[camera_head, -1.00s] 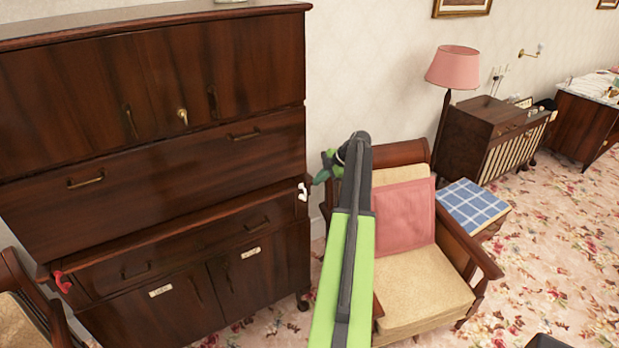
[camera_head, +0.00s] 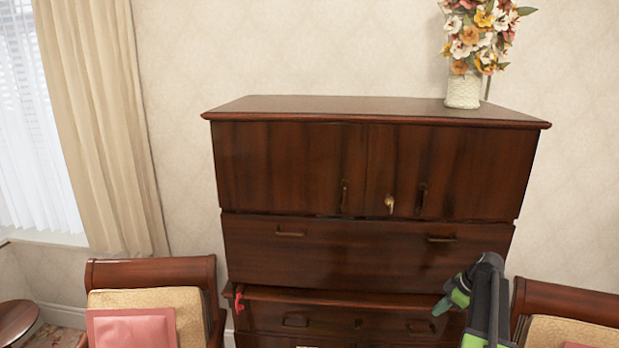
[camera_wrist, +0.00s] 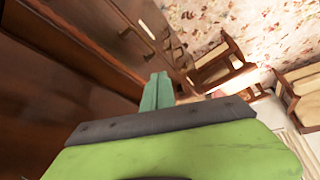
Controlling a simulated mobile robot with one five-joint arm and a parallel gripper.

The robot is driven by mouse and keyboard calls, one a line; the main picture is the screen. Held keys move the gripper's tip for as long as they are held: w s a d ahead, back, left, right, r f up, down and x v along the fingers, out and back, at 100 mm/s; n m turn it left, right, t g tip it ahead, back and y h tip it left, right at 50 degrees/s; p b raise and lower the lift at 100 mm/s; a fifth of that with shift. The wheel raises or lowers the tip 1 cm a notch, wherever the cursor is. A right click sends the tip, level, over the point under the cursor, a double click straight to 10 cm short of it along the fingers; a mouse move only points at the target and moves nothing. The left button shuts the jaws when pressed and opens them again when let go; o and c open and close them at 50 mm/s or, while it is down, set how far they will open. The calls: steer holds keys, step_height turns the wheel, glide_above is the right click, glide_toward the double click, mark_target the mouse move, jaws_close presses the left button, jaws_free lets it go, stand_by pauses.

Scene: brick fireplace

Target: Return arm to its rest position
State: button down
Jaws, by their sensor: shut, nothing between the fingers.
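My arm rises at the lower right of the head view, in front of the cabinet's right edge. It bends at the top, and my gripper (camera_head: 455,298) hangs to its left, small and partly hidden by the arm. In the wrist view the green fingers of my gripper (camera_wrist: 157,92) are together with nothing between them. They point along the dark wooden cabinet (camera_head: 365,250), whose front fills the left of the wrist view. I cannot tell the exact gap between fingers and cabinet.
A chair with a pink cushion (camera_head: 132,328) stands left of the cabinet, another chair (camera_head: 570,300) right of it. A vase of flowers (camera_head: 463,88) stands on top. A red object (camera_head: 238,299) is at the cabinet's lower left. Flowered carpet (camera_wrist: 205,25) shows in the wrist view.

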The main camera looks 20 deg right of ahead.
steer(key=w+a+f+m+g+b, duration=0.1)
steer(key=a+f+m, duration=0.1)
steer(key=a, duration=1)
steer(key=w+a+f+m+g+b, duration=0.1)
steer(key=a+f+m+g, duration=0.1)
steer(key=a, duration=1)
steer(key=s+a+f+m+h+b, duration=0.1)
steer(key=s+a+m, duration=0.1)
steer(key=a, duration=0.9)
steer(key=s+a+f+m+g+h+b, duration=0.1)
steer(key=s+a+m+h, duration=0.1)
steer(key=a, duration=0.9)
steer(key=s+m, duration=0.1)
steer(key=s, duration=0.1)
steer(key=shift+s+f, duration=0.3)
steer(key=shift+f, duration=0.1)
steer(key=shift+d, duration=0.1)
